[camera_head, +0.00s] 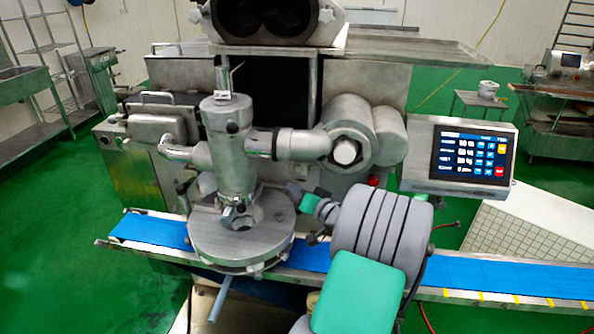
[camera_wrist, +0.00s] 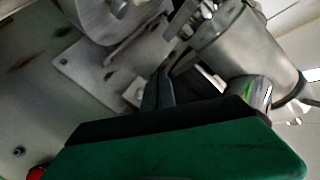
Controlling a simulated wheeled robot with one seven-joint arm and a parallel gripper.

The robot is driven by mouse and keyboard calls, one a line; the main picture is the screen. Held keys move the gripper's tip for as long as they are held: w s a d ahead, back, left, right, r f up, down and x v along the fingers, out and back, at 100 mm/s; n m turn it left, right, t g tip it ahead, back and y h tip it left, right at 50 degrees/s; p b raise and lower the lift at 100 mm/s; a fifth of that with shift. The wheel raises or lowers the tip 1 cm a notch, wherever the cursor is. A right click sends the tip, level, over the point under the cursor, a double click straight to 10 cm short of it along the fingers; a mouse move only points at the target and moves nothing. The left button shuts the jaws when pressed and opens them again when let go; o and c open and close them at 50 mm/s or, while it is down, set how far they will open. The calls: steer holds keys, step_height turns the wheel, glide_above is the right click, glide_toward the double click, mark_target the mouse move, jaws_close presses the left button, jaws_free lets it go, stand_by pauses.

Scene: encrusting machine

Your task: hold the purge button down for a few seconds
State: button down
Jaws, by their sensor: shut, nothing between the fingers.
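My gripper (camera_head: 295,189) is near the front of the machine, just right of the vertical metal cylinder. In the wrist view its dark fingers (camera_wrist: 158,90) are together and empty, pointing at metal parts of the machine. A red button (camera_head: 373,181) is on the machine front, right of my gripper and partly hidden by my arm. It also shows at the lower left edge of the wrist view (camera_wrist: 38,172), near a small dark round knob (camera_wrist: 18,151). I cannot tell which control is the purge button. No fingertip contact with a button is visible.
The control panel (camera_head: 473,157) with a lit touchscreen stands to the right. A blue conveyor belt (camera_head: 150,230) runs across the front, below the round metal head (camera_head: 240,240). Pipes and the cylinder (camera_head: 230,150) crowd the space left of my gripper. Green floor is clear at left.

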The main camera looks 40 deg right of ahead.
mark_target(298, 168)
steer(key=w+d+b, duration=0.1)
steer(key=w+d, duration=0.2)
steer(key=d, duration=0.2)
steer(key=shift+w, duration=0.4)
steer(key=shift+w+f+b, duration=0.1)
steer(key=shift+b, duration=0.2)
stand_by(1.4)
steer(key=shift+w+d, duration=0.2)
steer(key=shift+d, duration=0.1)
